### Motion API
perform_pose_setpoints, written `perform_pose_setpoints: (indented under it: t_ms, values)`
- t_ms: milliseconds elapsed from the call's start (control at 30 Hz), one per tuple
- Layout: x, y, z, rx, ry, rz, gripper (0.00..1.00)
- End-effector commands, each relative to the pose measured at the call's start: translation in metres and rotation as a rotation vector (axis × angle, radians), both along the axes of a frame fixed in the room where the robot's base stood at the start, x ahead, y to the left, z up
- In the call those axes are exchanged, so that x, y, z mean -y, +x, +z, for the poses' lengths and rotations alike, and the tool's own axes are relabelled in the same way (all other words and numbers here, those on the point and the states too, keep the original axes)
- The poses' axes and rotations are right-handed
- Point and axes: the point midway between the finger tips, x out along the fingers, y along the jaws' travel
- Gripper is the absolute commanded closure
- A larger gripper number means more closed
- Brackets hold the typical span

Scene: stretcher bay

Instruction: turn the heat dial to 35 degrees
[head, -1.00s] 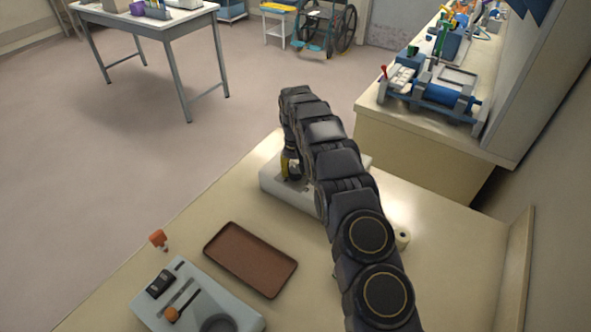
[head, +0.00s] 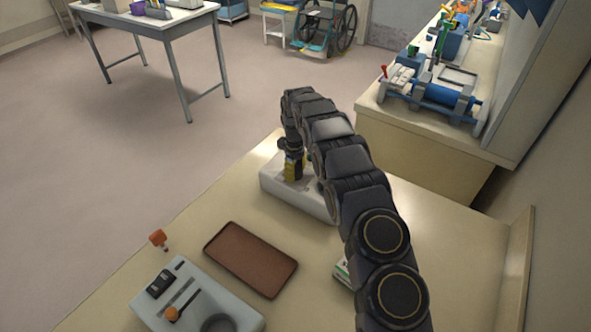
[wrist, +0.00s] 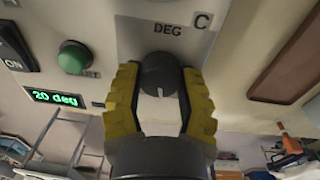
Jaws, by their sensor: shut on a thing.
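The heat dial (wrist: 160,76) is a dark round knob with a white pointer line, on a light panel below the letters "DEG" and "C" in the wrist view. My gripper (wrist: 160,92) has its yellow fingers on both sides of the dial, shut on it. The pointer line runs toward the bottom of the wrist view. A green display (wrist: 56,98) on the panel reads "20 deg". In the head view my gripper (head: 293,178) points down onto the pale control box (head: 315,202), and the dial is hidden there.
A green button (wrist: 74,58) and an "ON" switch (wrist: 14,50) lie left of the dial. In the head view a brown tray (head: 250,259) and a grey box with a lever (head: 222,300) stand on the table nearer me.

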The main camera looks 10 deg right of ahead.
Motion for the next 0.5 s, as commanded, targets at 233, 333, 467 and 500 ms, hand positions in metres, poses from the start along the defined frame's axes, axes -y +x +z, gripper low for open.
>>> perform_pose_setpoints:
  t_ms: [233, 333, 467, 500]
  values:
    - [-0.0014, -0.0010, -0.0025, -0.003, 0.003, 0.107, 0.95]
    - [-0.0015, -0.0011, -0.0025, -0.004, 0.003, 0.130, 0.95]
    - [-0.0015, -0.0012, -0.0025, -0.004, 0.003, 0.147, 0.96]
    - [-0.0015, -0.0012, -0.0025, -0.004, 0.003, 0.149, 0.96]
